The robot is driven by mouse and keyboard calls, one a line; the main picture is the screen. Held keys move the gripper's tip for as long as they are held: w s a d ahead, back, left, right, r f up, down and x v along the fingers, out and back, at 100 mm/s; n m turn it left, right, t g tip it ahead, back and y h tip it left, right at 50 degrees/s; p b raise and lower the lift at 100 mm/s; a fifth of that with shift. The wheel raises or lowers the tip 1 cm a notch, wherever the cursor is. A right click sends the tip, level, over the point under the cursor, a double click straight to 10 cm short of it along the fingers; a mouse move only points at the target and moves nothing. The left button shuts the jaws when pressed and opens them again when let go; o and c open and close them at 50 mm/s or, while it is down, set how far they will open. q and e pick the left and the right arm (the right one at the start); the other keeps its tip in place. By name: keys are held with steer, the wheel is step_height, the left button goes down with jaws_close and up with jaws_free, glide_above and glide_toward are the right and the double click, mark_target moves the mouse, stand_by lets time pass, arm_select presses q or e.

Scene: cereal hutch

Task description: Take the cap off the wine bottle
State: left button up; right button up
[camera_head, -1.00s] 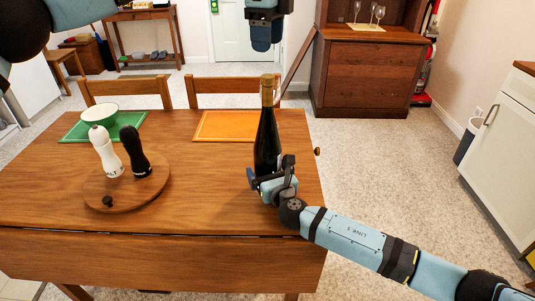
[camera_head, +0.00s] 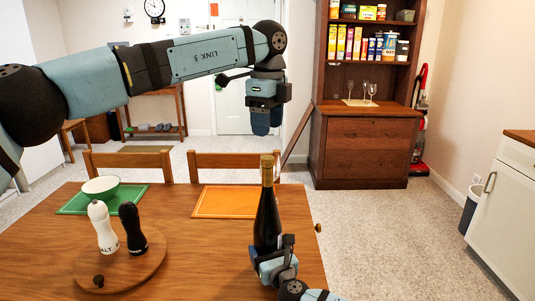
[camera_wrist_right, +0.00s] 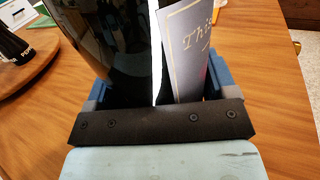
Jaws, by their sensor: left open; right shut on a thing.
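The dark wine bottle (camera_head: 267,222) stands upright near the right edge of the wooden table. Its gold-tan cap (camera_head: 267,169) is on the neck. My right gripper (camera_head: 272,256) is shut around the lower body of the bottle. The right wrist view shows the dark glass (camera_wrist_right: 105,45) and the pale label (camera_wrist_right: 188,50) between the fingers. My left gripper (camera_head: 264,122) points down from above, a little over the cap and apart from it. It is open and empty, though its fingers overlap in this view.
A round wooden board (camera_head: 120,270) holds a white shaker (camera_head: 102,228) and a black shaker (camera_head: 132,229). An orange mat (camera_head: 226,202) lies left of the bottle. Two chairs stand behind the table.

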mark_target(268, 157)
arm_select(q)
steer(key=m, duration=0.7)
steer(key=shift+m, duration=0.3)
steer(key=m, duration=0.6)
steer(key=shift+m, duration=0.3)
steer(key=m, duration=0.6)
steer(key=shift+d+m, duration=0.1)
steer(key=shift+m, duration=0.3)
steer(key=m, duration=0.8)
steer(key=shift+m, duration=0.3)
steer(key=m, duration=0.6)
steer(key=shift+m, duration=0.3)
steer(key=m, duration=0.4)
steer(key=shift+m, duration=0.3)
steer(key=m, duration=1.1)
steer(key=shift+m, duration=0.4)
steer(key=shift+f+m, duration=0.35)
steer(key=shift+m, duration=0.05)
step_height(268, 157, down, 7)
steer(key=shift+f, duration=0.15)
